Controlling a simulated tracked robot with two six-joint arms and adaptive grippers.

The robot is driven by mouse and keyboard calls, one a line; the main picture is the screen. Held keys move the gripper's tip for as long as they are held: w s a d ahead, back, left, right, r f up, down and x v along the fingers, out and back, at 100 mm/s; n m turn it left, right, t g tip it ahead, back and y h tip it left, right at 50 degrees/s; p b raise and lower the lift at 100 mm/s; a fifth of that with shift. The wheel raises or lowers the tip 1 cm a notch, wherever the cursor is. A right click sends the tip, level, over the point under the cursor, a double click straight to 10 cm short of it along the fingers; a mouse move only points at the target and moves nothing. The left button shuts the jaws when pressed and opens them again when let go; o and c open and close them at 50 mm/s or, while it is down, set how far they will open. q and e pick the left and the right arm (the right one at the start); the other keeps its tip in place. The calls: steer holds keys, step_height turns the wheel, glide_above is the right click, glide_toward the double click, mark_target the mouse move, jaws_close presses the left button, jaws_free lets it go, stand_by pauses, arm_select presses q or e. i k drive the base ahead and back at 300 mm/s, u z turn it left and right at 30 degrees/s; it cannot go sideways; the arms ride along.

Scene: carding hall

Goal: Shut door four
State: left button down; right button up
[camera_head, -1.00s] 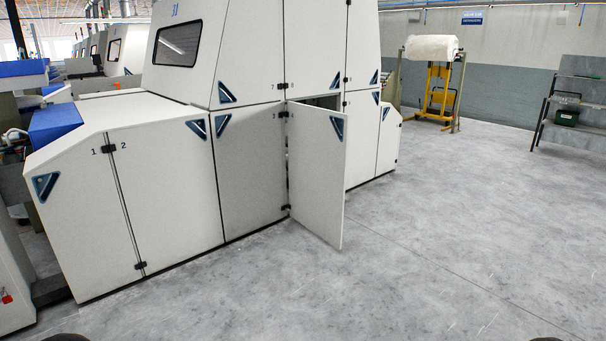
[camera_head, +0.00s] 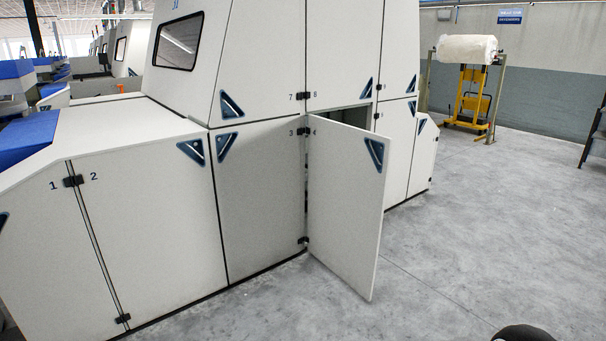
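Door four (camera_head: 345,210) is a white panel on the carding machine, standing open and swung out toward me. It hangs on black hinges at its left edge, beside door three (camera_head: 262,195). A dark blue triangular handle (camera_head: 375,153) sits at its upper right corner. A dark opening (camera_head: 355,118) shows above the door's top edge; most of the opening is hidden behind the panel. Neither gripper can be made out; only a dark rounded shape, perhaps part of me, shows at the bottom right edge.
Doors one and two (camera_head: 150,220) are shut on the lower left. The upper doors, seven (camera_head: 262,60) and eight, are shut above. Grey floor (camera_head: 470,230) is clear to the right of the open door. A yellow lift stand (camera_head: 465,100) with a white roll stands at the back right.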

mark_target(347, 169)
steer(key=z, duration=0.25)
steer(key=i, duration=1.75)
steer(key=z, duration=0.65)
steer(key=i, duration=1.1)
steer(key=z, duration=0.3)
